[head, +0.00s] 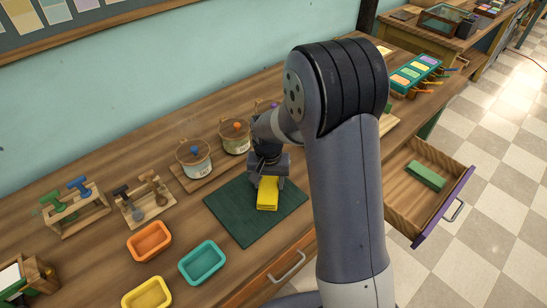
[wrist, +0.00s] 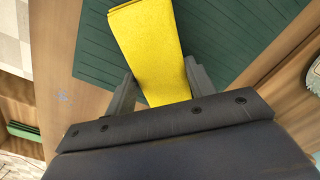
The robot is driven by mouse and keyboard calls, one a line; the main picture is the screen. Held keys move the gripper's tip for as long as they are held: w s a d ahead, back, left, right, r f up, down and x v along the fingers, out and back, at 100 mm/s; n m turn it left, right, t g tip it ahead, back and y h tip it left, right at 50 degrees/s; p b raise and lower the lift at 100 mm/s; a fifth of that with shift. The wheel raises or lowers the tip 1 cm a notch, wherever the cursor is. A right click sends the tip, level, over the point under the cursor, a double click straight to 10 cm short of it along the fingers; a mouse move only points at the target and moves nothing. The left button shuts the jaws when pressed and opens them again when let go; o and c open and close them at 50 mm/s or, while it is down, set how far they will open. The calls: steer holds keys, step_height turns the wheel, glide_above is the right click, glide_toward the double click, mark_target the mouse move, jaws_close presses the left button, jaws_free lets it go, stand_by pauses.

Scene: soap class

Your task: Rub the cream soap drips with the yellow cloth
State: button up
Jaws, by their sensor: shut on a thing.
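The yellow cloth (head: 267,194) is a folded block held in my gripper (head: 267,182), over the dark green mat (head: 232,211) on the bench. In the wrist view the cloth (wrist: 147,45) stands out between the two grey fingers of my gripper (wrist: 152,95), which are shut on it. The grooved green mat (wrist: 100,50) lies behind the cloth there. I cannot tell whether the cloth touches the mat. No cream soap drips can be made out in either view; my arm hides part of the bench.
Orange (head: 150,241), teal (head: 203,262) and yellow (head: 147,294) trays stand in front left of the mat. Wooden racks (head: 143,203) are at left. An open drawer (head: 419,199) at right holds a green block (head: 427,176).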

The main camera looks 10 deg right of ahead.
step_height(320, 180, up, 4)
steer(key=shift+d+f+p, duration=0.1)
steer(key=shift+f+p, duration=0.15)
steer(key=shift+p, duration=0.75)
steer(key=shift+w+r+p, duration=0.1)
steer(key=shift+r+p, duration=0.4)
steer(key=shift+r, duration=0.15)
steer(key=shift+r+p, duration=1.15)
steer(key=shift+r, duration=0.55)
